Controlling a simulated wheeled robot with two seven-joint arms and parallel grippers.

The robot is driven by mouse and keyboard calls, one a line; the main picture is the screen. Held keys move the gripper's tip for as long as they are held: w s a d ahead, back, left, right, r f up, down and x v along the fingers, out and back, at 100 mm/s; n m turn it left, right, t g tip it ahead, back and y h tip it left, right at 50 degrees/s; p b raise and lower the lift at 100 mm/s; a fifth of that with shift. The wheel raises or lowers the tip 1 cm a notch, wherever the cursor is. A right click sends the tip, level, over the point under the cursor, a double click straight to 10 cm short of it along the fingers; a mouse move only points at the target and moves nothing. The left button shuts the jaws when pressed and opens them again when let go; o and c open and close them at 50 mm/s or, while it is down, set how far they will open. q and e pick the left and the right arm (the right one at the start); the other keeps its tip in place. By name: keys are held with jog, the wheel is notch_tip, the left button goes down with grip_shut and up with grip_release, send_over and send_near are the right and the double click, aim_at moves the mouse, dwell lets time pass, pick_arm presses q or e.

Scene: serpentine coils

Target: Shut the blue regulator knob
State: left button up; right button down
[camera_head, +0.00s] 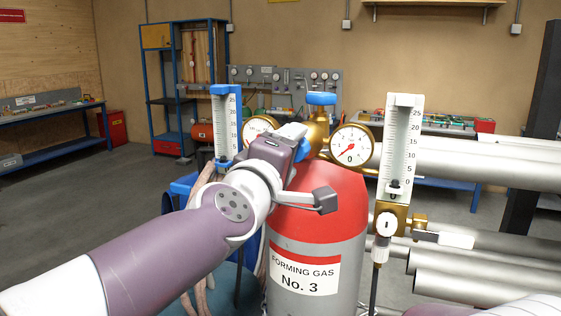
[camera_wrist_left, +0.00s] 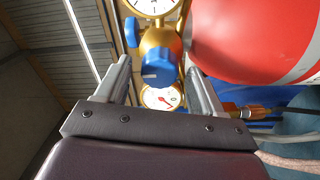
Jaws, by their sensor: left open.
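The blue regulator knob (camera_wrist_left: 158,68) shows in the left wrist view on the front of a brass regulator body (camera_wrist_left: 160,38). My left gripper (camera_wrist_left: 160,85) is open, with one finger on either side of the knob. I see no clear contact. In the head view my left gripper (camera_head: 298,140) is at the brass regulator, above the red shoulder of the gas cylinder (camera_head: 315,205), labelled "FORMING GAS No. 3". My wrist largely hides the knob there. Another blue knob (camera_head: 321,98) tops the brass fitting. My right gripper is out of view.
Dial gauges flank the regulator, one on the right (camera_head: 352,145) and one on the left (camera_head: 259,128). A blue-framed flowmeter (camera_head: 226,125) stands left and a white flowmeter (camera_head: 401,150) right. Large grey pipes (camera_head: 470,165) run along the right. Open floor lies at left.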

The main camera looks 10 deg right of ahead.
pick_arm(q)
jog(key=v, duration=1.2)
jog(key=shift+s+a+f, duration=0.1)
jog(key=shift+f, duration=0.05)
